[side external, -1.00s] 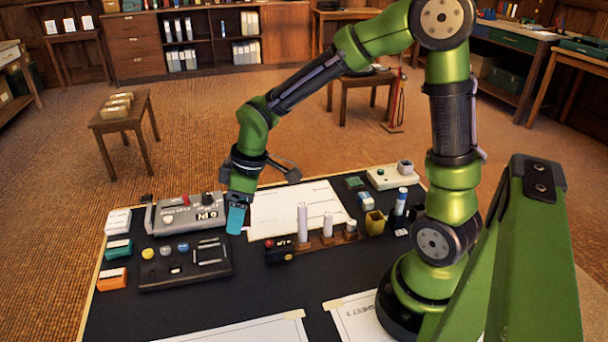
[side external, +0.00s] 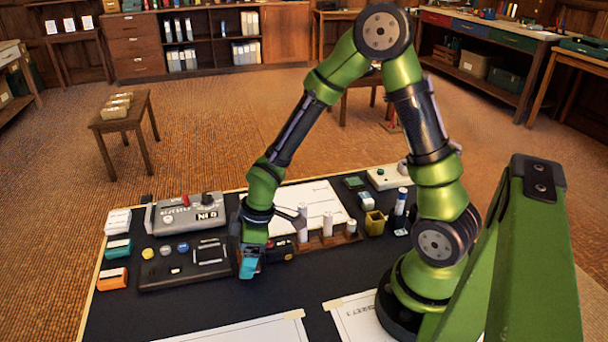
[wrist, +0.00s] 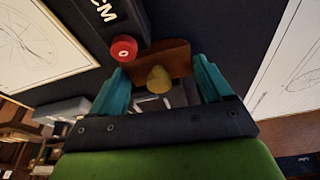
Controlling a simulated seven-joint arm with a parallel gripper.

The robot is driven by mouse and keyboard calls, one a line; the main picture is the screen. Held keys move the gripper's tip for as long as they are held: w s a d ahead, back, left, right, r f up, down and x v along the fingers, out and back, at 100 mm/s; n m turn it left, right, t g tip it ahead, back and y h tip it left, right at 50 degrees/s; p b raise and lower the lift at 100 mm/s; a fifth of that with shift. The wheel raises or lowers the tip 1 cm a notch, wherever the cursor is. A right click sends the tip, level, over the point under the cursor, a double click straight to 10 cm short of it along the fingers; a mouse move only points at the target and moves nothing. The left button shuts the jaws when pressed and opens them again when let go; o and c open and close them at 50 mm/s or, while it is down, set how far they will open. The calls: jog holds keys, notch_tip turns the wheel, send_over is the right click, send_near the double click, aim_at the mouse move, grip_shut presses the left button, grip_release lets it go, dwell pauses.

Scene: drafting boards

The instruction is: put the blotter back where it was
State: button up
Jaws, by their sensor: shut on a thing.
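My gripper (side external: 249,264) has teal fingers and points down at the right end of the dark tray (side external: 160,283) in the side external view. In the wrist view my gripper (wrist: 160,82) is shut on the blotter (wrist: 172,52), a brown wooden piece with a rounded yellowish knob between the fingers. The blotter cannot be made out in the side external view, where the fingers and arm hide it. I cannot tell whether its underside touches anything.
A grey device (side external: 185,213) stands behind the tray. A wooden rack (side external: 325,241) with white cylinders is to the right. A red knob (wrist: 124,47) on a dark body is close by the left finger in the wrist view. Bare black board lies in front.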

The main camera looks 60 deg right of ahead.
jog(key=o, duration=0.8)
jog(key=shift+f, duration=0.1)
jog(key=shift+o, duration=0.2)
jog(key=s+d+r+m+t, duration=0.1)
jog(key=s+r+m+t, duration=0.1)
jog(key=s+r+m, duration=0.4)
jog(key=s+d+r+m+t, duration=0.2)
jog(key=s+r+m, duration=0.3)
jog(key=r, duration=1.2)
jog(key=shift+s+d+r+m+t, duration=0.25)
jog(key=shift+s+m+t, duration=0.15)
jog(key=shift+s, duration=0.2)
